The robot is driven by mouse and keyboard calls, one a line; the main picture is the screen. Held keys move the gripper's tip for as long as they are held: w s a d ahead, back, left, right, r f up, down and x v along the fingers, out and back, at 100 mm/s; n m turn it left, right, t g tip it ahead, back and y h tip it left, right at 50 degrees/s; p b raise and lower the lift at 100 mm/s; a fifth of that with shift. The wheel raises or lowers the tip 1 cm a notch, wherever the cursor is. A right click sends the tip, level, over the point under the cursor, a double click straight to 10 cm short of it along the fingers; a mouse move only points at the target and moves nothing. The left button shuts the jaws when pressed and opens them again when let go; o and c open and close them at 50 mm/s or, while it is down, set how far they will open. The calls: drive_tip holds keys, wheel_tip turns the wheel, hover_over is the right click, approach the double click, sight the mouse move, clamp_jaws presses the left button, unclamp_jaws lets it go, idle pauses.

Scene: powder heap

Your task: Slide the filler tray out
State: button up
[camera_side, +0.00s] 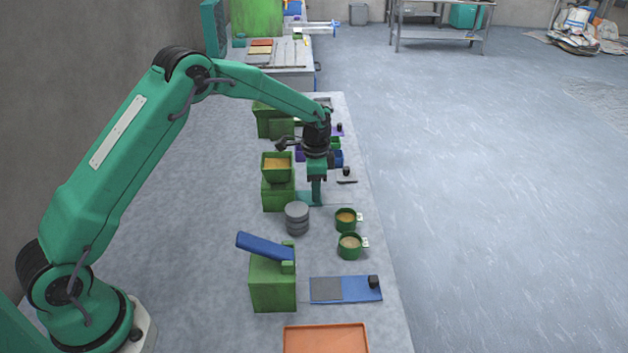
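A green filler stand (278,194) carries a square green hopper (277,174) of orange-yellow powder, left of my gripper. My gripper (316,195) points straight down beside the stand, its tip low near the bench. A flat teal piece (306,199) lies at the tip, against the stand's right side. I cannot tell whether it is the filler tray or part of my gripper. A thin strip with a black knob (346,172) shows just right of the gripper. My gripper hides what lies between the strip and the stand. The finger gap is too small to judge.
Grey stacked discs (297,218) and two green cups of powder (346,220) (349,245) stand in front. Nearer are a green block with a blue lever (265,246), a blue plate with a black knob (330,290) and an orange tray (326,327). More green blocks stand behind.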

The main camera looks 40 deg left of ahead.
drive_tip(key=shift+c, duration=0.2)
clamp_jaws()
drive_tip(key=shift+d, duration=0.1)
drive_tip(key=shift+w+d+r, duration=0.1)
drive_tip(key=shift+w+d, duration=3.4)
drive_tip(key=shift+w, duration=0.2)
unclamp_jaws()
